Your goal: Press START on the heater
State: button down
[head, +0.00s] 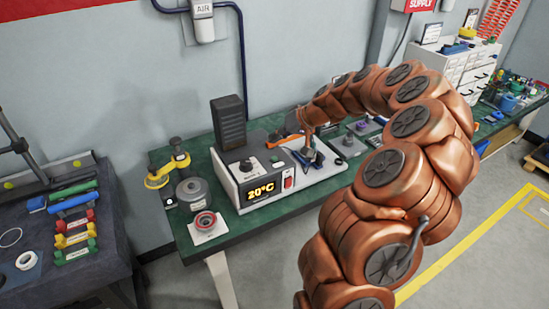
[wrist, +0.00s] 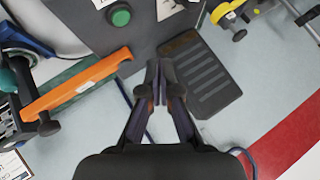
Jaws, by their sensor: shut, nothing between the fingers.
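The heater (head: 245,199) is a white and dark grey box on the green bench. Its front display (head: 261,190) reads 20°C, with a red switch (head: 289,182) beside it. A black ridged block (head: 228,122) rises at its back; it also shows in the wrist view (wrist: 200,75). A round green button (wrist: 121,14) sits on a grey face at the top of the wrist view; its label is not readable. My gripper (wrist: 157,80) is shut and empty, apart from that button. In the head view my gripper (head: 309,157) is over the heater's right side, partly hidden.
An orange bar-like tool (wrist: 75,85) lies left of my fingers in the wrist view. The wall is close behind the green bench (head: 262,222).

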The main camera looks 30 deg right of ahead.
aim_at(276, 158)
notch_tip(276, 158, down, 3)
jog(key=shift+f+b, duration=0.2)
jog(key=shift+b, duration=0.5)
jog(key=shift+f+b, duration=0.55)
jog(key=shift+f, duration=0.05)
jog(key=shift+f+b, duration=0.8)
jog(key=shift+b, duration=0.45)
dwell(1.2)
jog(key=shift+r, duration=0.1)
dwell(0.3)
jog(key=shift+r, duration=0.7)
jog(key=shift+d+r, duration=0.1)
jog(key=shift+r, duration=2.4)
